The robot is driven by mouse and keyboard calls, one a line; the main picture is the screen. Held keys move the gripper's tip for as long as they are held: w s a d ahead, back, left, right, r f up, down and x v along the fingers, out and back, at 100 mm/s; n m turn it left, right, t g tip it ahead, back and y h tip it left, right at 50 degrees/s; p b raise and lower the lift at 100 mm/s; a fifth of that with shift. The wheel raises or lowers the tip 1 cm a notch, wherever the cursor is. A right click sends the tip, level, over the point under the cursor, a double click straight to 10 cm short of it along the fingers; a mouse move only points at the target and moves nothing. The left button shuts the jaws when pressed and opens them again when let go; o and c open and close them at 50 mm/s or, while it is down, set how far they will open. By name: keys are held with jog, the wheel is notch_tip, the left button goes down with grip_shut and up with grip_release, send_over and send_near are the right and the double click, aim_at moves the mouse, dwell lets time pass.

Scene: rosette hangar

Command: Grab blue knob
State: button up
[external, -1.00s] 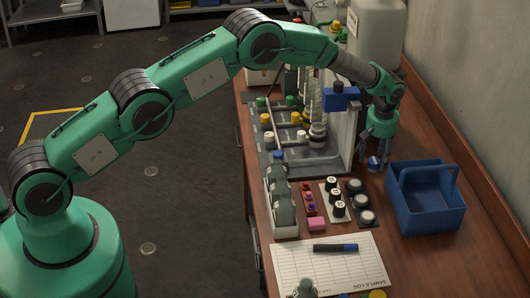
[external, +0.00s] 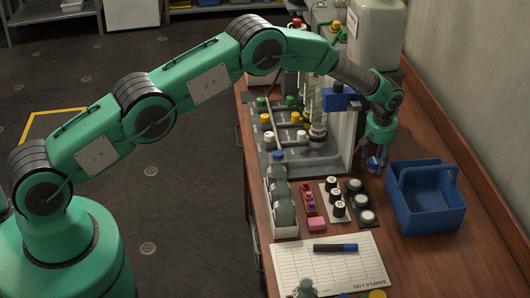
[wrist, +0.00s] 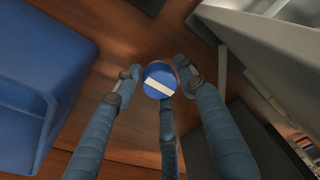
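The blue knob (wrist: 158,81) is round with a pale stripe across its face. In the wrist view it sits between the fingertips of my gripper (wrist: 159,78). The fingers are spread around it, with a visible gap on the left side. The right fingertip is close to its edge, and the middle finger is at its lower edge; contact there cannot be told. In the external view my gripper (external: 375,163) points down over the wooden bench, between the grey panel and the blue caddy.
The blue caddy (external: 428,212) stands just right of my gripper and shows at left in the wrist view (wrist: 40,85). A grey upright panel (external: 347,140) with a blue box (external: 340,101) is close on the left. Black and white knobs (external: 361,202) are nearer the camera.

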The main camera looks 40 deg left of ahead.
aim_at(375, 160)
jog(key=c, duration=0.5)
jog(key=shift+c, duration=0.2)
jog(key=shift+r, duration=0.15)
notch_tip(375, 160, up, 10)
jog(key=shift+f, duration=0.15)
dwell(0.6)
